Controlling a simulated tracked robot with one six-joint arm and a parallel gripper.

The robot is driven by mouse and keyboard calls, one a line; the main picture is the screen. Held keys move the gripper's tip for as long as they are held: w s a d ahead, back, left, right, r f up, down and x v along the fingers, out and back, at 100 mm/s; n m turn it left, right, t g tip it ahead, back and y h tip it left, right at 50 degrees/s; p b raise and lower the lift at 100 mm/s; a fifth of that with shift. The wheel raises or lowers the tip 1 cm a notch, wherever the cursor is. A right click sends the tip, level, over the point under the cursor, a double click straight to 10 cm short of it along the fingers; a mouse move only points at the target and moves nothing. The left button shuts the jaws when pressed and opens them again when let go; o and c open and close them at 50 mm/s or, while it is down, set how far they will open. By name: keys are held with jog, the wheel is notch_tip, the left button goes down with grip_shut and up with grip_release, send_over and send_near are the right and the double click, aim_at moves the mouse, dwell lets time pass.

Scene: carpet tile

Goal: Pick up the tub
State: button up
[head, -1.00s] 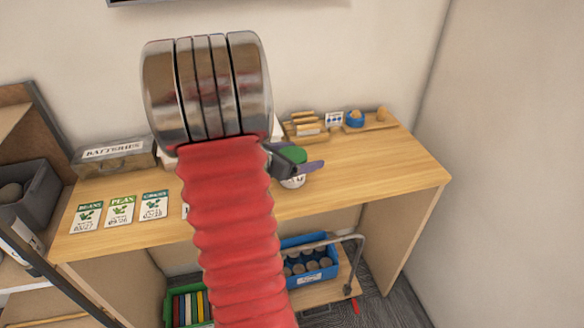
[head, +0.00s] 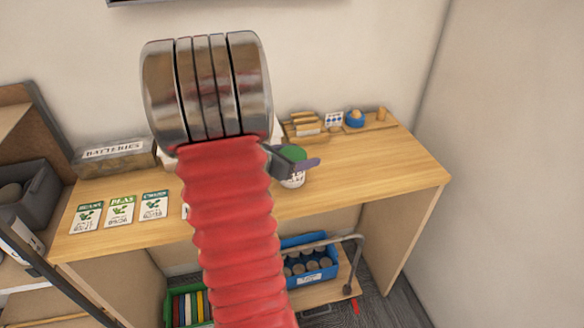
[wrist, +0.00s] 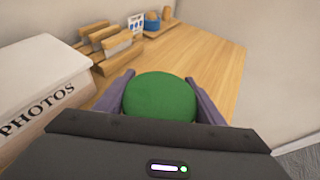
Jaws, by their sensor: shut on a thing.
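The tub has a round green lid, seen from above in the wrist view (wrist: 159,97). In the head view the tub (head: 294,180) shows a white body with dark marks under the green lid, on the wooden desk. My gripper (wrist: 160,90) has one purple finger on each side of the lid and is shut on the tub. In the head view my gripper (head: 306,165) is partly hidden behind my red arm. I cannot tell whether the tub's base touches the desk.
A white box marked PHOTOS (wrist: 40,85) stands close on the left. A wooden letter rack (wrist: 105,45) and a small tray with a blue item (wrist: 152,22) are behind. The desk's right side (head: 400,165) is clear. Seed packets (head: 120,210) and a BATTERIES box (head: 112,160) lie left.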

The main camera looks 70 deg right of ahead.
jog(key=shift+r, duration=0.15)
notch_tip(320, 180, up, 10)
jog(key=shift+f, duration=0.1)
dwell(0.6)
jog(key=shift+f, duration=0.1)
dwell(0.5)
